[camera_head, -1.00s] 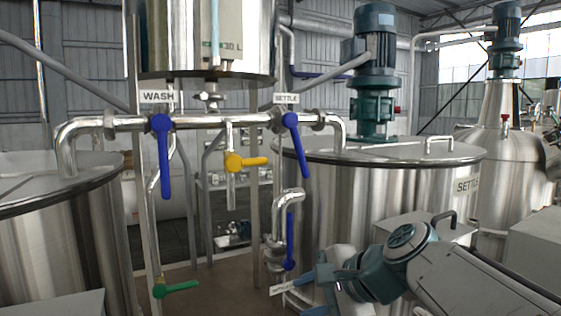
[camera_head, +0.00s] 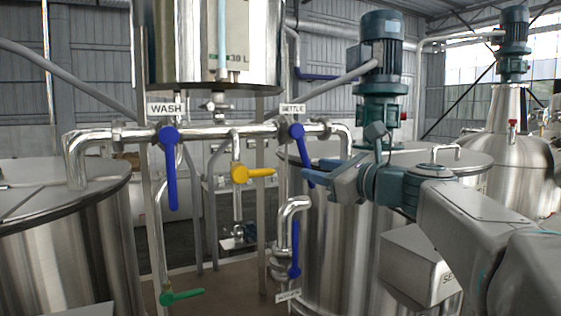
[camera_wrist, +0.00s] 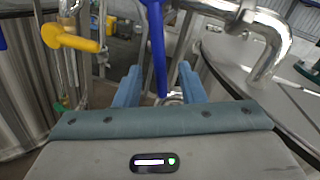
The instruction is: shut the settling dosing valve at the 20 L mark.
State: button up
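The blue settle valve handle (camera_head: 302,155) hangs from the pipe under the SETTLE sign (camera_head: 292,109), slanting down to the right. My gripper (camera_head: 312,188) is at its lower end. In the wrist view the blue handle (camera_wrist: 156,45) runs down between the two parted fingers of my gripper (camera_wrist: 160,85), with gaps on both sides. Whether it lies between them in depth is hard to tell. The steel dosing tank (camera_head: 180,45) above has a pale gauge tube (camera_head: 221,35) and a mark that looks like 30 L. The 20 L mark and liquid level cannot be made out.
The blue wash handle (camera_head: 170,175) hangs to the left, with a yellow handle (camera_head: 255,172) between. A green handle (camera_head: 182,296) and another blue handle (camera_head: 294,255) are lower. The settling tank (camera_head: 335,250) stands behind my gripper. Steel pipes surround the handles.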

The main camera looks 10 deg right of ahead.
aim_at(310, 167)
jog(key=p+x, duration=0.1)
jog(key=x, duration=0.5)
grip_shut()
jog(key=shift+a, duration=0.1)
